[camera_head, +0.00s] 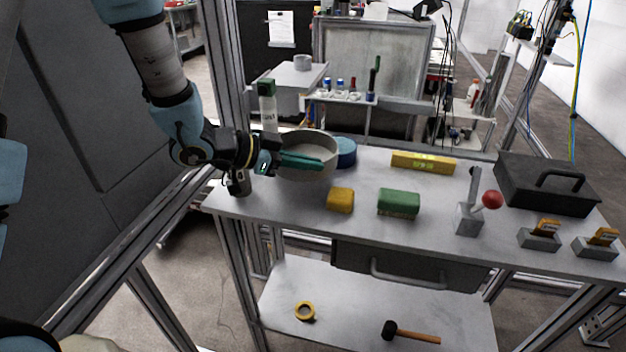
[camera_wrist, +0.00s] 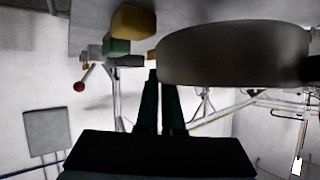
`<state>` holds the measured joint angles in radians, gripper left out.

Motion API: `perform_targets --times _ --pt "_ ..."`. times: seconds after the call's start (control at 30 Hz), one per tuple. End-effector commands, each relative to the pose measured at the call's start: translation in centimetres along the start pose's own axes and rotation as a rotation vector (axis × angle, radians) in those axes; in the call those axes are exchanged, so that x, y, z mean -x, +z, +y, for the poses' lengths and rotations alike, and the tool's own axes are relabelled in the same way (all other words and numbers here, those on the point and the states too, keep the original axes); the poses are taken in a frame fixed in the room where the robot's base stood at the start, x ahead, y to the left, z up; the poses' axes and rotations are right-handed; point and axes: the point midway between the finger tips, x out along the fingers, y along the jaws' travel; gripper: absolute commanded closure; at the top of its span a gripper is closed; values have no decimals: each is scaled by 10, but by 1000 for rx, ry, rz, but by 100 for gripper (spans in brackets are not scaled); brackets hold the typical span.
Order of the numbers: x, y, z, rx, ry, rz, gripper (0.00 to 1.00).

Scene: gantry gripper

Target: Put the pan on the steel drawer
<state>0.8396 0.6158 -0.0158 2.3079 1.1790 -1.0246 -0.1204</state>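The pan (camera_head: 318,140) is a round grey vessel at the left end of the table in the head view. It fills the upper right of the wrist view (camera_wrist: 235,55), side-on, with a dark piece at its right end. My gripper (camera_head: 300,160) reaches in from the left, its dark green fingers in front of the pan. The fingers (camera_wrist: 160,90) lie close together at the pan's edge, a thin gap between them; whether they hold its wall cannot be told. The steel drawer (camera_head: 345,256) is a grey box with a bar handle under the tabletop.
On the table (camera_head: 280,203) stand a blue round tin (camera_head: 346,152), yellow block (camera_head: 340,200), green block (camera_head: 398,203), yellow bar (camera_head: 422,162), red-knobbed lever (camera_head: 491,200) and dark lidded box (camera_head: 530,180). A tape roll (camera_head: 297,310) and mallet (camera_head: 390,330) lie on the shelf below.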

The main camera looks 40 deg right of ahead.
Motion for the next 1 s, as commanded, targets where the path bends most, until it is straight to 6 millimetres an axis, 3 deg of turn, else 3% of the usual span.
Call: perform_targets --times 0.5,0.93,1.0 --pt "-21 43 4 -1 0 1 100" --pt "-24 49 4 -1 -1 2 100" --pt "-23 48 4 0 -1 1 88"
